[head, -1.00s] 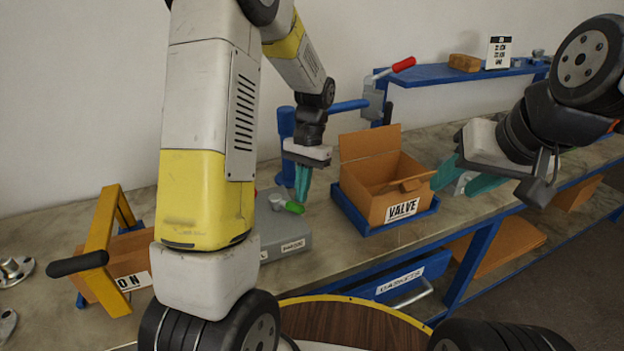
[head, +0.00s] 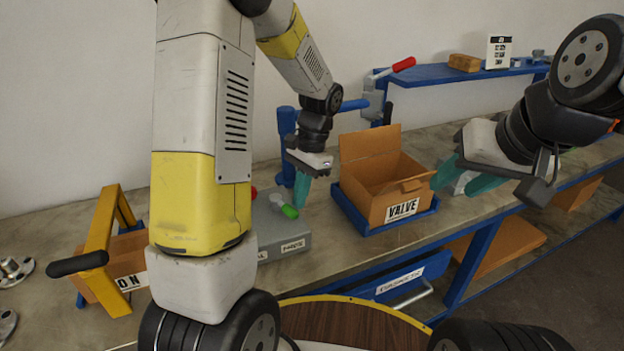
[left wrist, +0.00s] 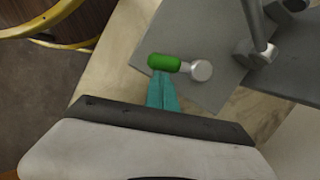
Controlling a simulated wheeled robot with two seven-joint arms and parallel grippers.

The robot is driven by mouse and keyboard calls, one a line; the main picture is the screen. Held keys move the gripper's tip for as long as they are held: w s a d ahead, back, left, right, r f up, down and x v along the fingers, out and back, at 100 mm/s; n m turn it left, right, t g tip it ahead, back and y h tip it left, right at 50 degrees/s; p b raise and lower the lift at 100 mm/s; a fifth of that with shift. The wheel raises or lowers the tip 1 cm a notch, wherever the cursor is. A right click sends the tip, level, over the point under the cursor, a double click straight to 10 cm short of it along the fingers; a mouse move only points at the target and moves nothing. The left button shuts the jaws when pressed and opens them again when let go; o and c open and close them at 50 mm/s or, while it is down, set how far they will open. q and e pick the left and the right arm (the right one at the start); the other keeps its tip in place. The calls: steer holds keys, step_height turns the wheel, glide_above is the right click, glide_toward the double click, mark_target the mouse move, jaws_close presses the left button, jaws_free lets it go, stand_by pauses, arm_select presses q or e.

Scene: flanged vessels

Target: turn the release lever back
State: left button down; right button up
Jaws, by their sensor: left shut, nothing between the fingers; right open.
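The release lever (head: 289,211) has a green grip and a pale round pivot on a grey plate (head: 285,236) on the bench. In the head view its grip points toward the front right. It also shows in the left wrist view (left wrist: 166,62), with the grip to the left of the pivot. My left gripper (head: 302,193) has its teal fingers shut and empty, right beside the green grip. In the left wrist view its fingertips (left wrist: 162,78) are at the grip's edge; I cannot tell whether they touch.
A cardboard box marked VALVE (head: 385,185) stands in a blue tray right of the plate. A yellow frame with a black handle (head: 100,240) stands at the left. A red-handled lever (head: 400,65) is at the back. A rod fixture (left wrist: 258,30) rises near the lever.

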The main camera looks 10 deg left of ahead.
arm_select(q)
steer(key=shift+s+a+m+t+y, duration=0.2)
steer(key=shift+s+m, duration=0.4)
steer(key=shift+m, duration=0.35)
steer(key=shift+s+a+m+t+y, duration=0.1)
steer(key=shift+s+a+m+t, duration=0.1)
steer(key=shift+s+m, duration=0.55)
steer(key=shift+w+m, duration=0.15)
steer(key=shift+m, duration=0.15)
